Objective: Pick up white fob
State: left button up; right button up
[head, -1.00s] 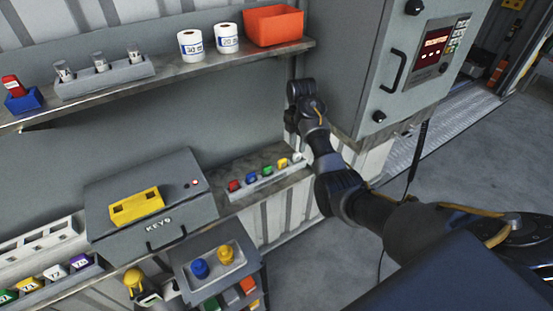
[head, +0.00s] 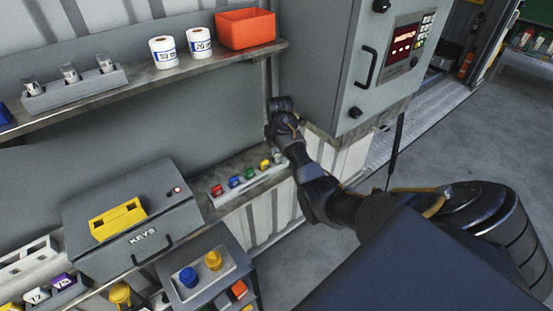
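A grey rack (head: 250,186) on the lower ledge holds small coloured fobs in a row: red (head: 217,190), blue (head: 235,182), green (head: 249,173) and yellow (head: 265,165). The small pale thing at the rack's right end, beside the yellow one, looks like the white fob (head: 278,158). My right gripper (head: 275,137) is just above and beside that end; its fingers are dark and hard to make out, so I cannot tell whether it is open or touching the fob. My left gripper is not in view.
A grey KEYS box (head: 135,220) with a yellow block (head: 118,219) stands left of the rack. A grey cabinet (head: 345,70) rises close to my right arm. A shelf above holds white rolls (head: 163,52) and an orange bin (head: 245,28). White and purple tags sit lower left.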

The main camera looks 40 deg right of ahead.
jog(key=shift+a, duration=0.1)
grip_shut()
jog(key=shift+w, duration=0.1)
